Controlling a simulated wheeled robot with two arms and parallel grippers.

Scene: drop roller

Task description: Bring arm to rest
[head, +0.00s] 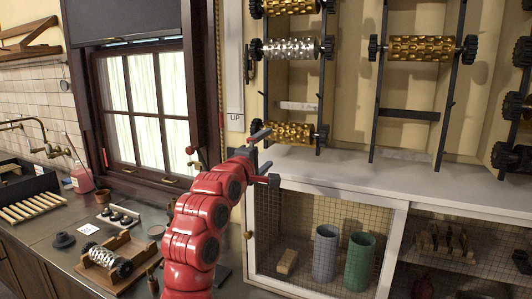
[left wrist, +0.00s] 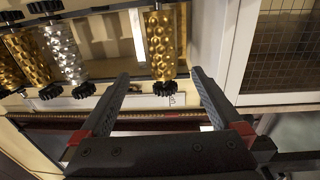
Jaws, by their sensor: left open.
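My left gripper (head: 266,157) is at the end of my red arm, in front of the white shelf edge, with its fingers apart and nothing between them. In the left wrist view the two dark fingers of this gripper (left wrist: 158,76) are spread wide. A gold roller (left wrist: 160,45) lies beyond the gap between them, apart from the fingers. In the head view the lowest gold roller (head: 292,133) of the left rack is just up and right of the gripper. My right gripper is not in view.
Above it on the rack are a silver roller (head: 290,48) and another gold one (head: 290,7). A second rack holds a gold roller (head: 420,48). A silver roller (head: 103,257) sits in a wooden stand on the counter. A mesh-front cabinet (head: 398,240) stands below the shelf.

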